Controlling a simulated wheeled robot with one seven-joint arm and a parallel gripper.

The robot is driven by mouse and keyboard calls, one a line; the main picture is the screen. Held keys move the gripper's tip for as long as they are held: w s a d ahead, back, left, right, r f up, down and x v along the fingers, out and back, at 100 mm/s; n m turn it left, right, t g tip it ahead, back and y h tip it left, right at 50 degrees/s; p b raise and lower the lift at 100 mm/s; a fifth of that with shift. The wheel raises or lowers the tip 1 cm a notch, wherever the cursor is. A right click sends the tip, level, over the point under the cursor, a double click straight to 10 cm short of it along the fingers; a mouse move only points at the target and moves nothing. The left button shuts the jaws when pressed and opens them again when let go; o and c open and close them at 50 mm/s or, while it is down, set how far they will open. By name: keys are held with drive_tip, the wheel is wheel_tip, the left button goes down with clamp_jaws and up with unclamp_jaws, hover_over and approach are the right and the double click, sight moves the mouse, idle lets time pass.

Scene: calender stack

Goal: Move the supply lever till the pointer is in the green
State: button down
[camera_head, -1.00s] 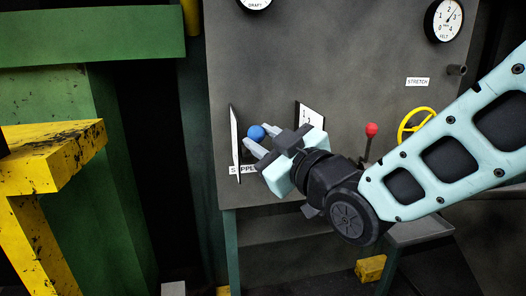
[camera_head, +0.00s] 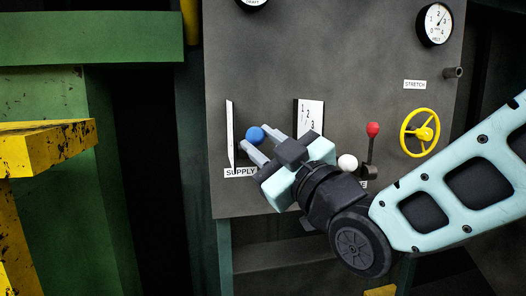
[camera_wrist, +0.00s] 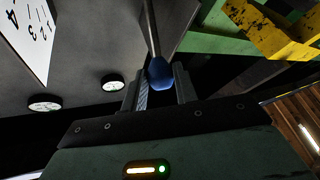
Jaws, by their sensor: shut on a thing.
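The supply lever ends in a blue knob (camera_head: 255,134), above the SUPPLY label (camera_head: 240,172) on the grey panel. My gripper (camera_head: 256,146) is shut on the blue knob. In the wrist view the blue knob (camera_wrist: 160,73) sits between my two fingers, with its thin rod running up from it. A round white gauge (camera_head: 436,24) is at the panel's upper right, its pointer tilted up and right; I cannot make out a green band. A second gauge (camera_head: 252,2) is mostly cut off at the top edge.
A numbered white plate (camera_head: 309,117) stands right of the blue knob, a narrow white plate (camera_head: 230,135) left of it. A yellow beam (camera_head: 50,148) is at far left.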

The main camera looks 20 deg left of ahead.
drive_tip(key=c, duration=1.1)
unclamp_jaws()
drive_tip(key=b+v, duration=0.8)
drive_tip(key=v, duration=0.9)
drive_tip(key=shift+s, duration=0.15)
drive_tip(key=shift+d, duration=0.15)
